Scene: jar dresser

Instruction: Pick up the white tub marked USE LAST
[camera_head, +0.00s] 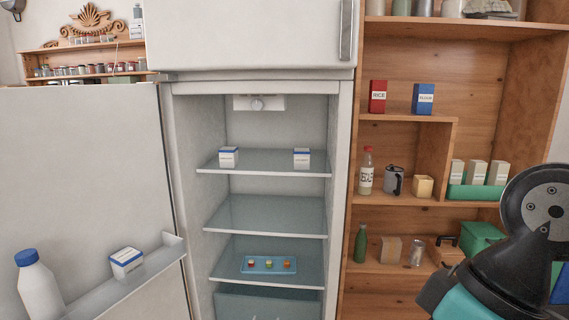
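One tub (228,157) stands at the left of the fridge's top shelf. A second tub (302,159) stands at the right of that same shelf. A third tub (127,262) sits in the open door's rack, right of a white bottle. The lettering is too small to read, so I cannot tell which is marked USE LAST. Part of my arm shows at the lower right, but my gripper is not in view.
The fridge door (82,180) stands open at the left. The middle shelf (265,216) is empty; a blue tray (256,265) with small coloured items is below. A wooden cabinet (480,90) with jars and boxes stands close at the right. A white bottle (38,290) is in the door rack.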

